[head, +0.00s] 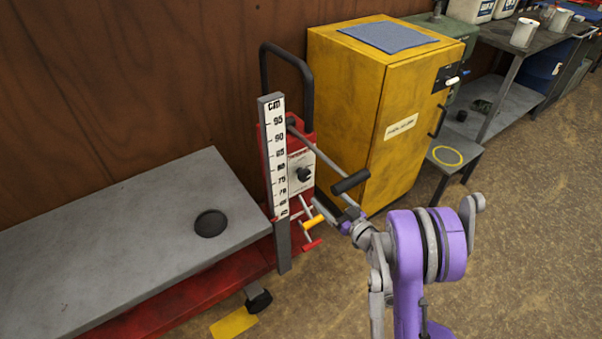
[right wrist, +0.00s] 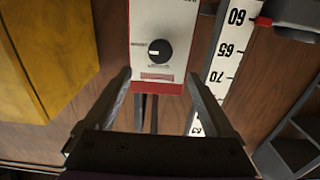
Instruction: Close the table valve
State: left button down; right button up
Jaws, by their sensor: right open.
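The table valve is a black round knob (head: 304,174) on the white panel of the red pump unit beside the lift table (head: 120,235). In the right wrist view the knob (right wrist: 160,52) shows face-on, with a pale pointer mark towards the left. My right gripper (head: 324,213) is low in front of the pump unit, below and right of the knob in the head view. In the right wrist view its two fingers (right wrist: 157,80) are spread apart with nothing between them. The knob lies beyond the tips, roughly centred between them, apparently untouched. My left gripper is not in view.
A height scale (head: 279,150) stands beside the panel. A lever with a black grip (head: 350,181) sticks out above my gripper. Yellow (head: 314,222) and red (head: 312,244) handles sit low on the unit. A yellow cabinet (head: 350,120) stands behind. The floor at right is open.

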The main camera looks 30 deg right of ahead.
aim_at(306, 176)
jog(key=w, duration=0.6)
jog(key=w+b, duration=0.1)
jog(key=w, duration=0.3)
jog(key=shift+a+r, duration=0.15)
jog(key=shift+a, duration=0.25)
jog(key=c, duration=1.4)
jog(key=shift+o, duration=0.2)
